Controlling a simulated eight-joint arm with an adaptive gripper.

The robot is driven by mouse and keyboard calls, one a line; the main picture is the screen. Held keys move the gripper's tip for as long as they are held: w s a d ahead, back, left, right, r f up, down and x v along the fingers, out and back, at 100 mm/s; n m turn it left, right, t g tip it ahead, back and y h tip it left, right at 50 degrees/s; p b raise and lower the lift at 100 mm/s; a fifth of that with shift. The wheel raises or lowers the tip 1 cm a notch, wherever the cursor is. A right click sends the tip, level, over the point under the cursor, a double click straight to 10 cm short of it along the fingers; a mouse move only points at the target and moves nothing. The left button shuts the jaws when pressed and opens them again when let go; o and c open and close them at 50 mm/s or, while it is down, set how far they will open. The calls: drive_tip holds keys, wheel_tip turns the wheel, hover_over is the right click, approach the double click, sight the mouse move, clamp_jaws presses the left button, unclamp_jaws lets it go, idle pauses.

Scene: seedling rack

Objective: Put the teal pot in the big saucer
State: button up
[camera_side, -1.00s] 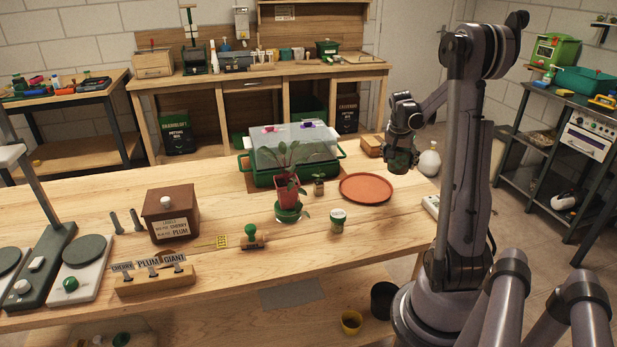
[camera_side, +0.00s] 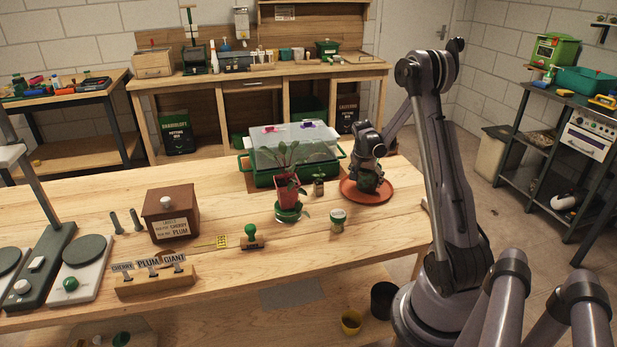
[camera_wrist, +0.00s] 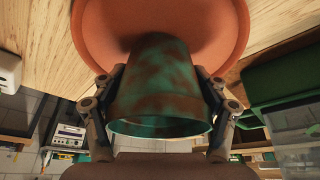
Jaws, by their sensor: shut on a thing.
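The teal pot (camera_wrist: 160,85), mottled with brown, is held between the two fingers of my gripper (camera_wrist: 160,105) in the wrist view. In the side view the pot (camera_side: 369,181) is dark and partly hidden by my gripper (camera_side: 370,165). The big saucer (camera_side: 350,193) is a round terracotta dish at the right part of the table. It also fills the top of the wrist view (camera_wrist: 95,35). The pot is over or in the saucer's middle. I cannot tell whether its base touches the saucer.
A red pot with a leafy plant (camera_side: 288,190) stands on a green saucer left of the big saucer. A small seedling pot (camera_side: 319,186) and a clear-lidded green propagator (camera_side: 297,155) are close by. A small lidded jar (camera_side: 338,219) stands in front.

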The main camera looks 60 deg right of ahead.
drive_tip(key=shift+f, duration=0.15)
drive_tip(key=o, duration=1.1)
drive_tip(key=v, duration=1.2)
drive_tip(key=w+a+r+n+t, duration=0.2)
drive_tip(key=w+a+r+n, duration=0.15)
drive_tip(key=a, duration=0.55)
drive_tip(key=s+a+n+t+y, duration=0.1)
drive_tip(key=a+n, duration=0.3)
drive_tip(key=a, duration=0.6)
drive_tip(key=s+a+r+n+t+y, duration=0.1)
drive_tip(key=a+n, duration=0.4)
drive_tip(key=a, duration=0.6)
drive_tip(key=s+a+r+n+t+y, duration=0.1)
drive_tip(key=a+n, duration=0.4)
drive_tip(key=a, duration=0.5)
drive_tip(key=shift+s+a+r+n+t+y, duration=0.1)
drive_tip(key=shift+s+a+n+t+y, duration=0.1)
drive_tip(key=shift+t+y, duration=0.3)
drive_tip(key=shift+s+a+r+n+t+y, duration=0.1)
drive_tip(key=shift+s+t+y, duration=0.15)
drive_tip(key=shift+t, duration=0.35)
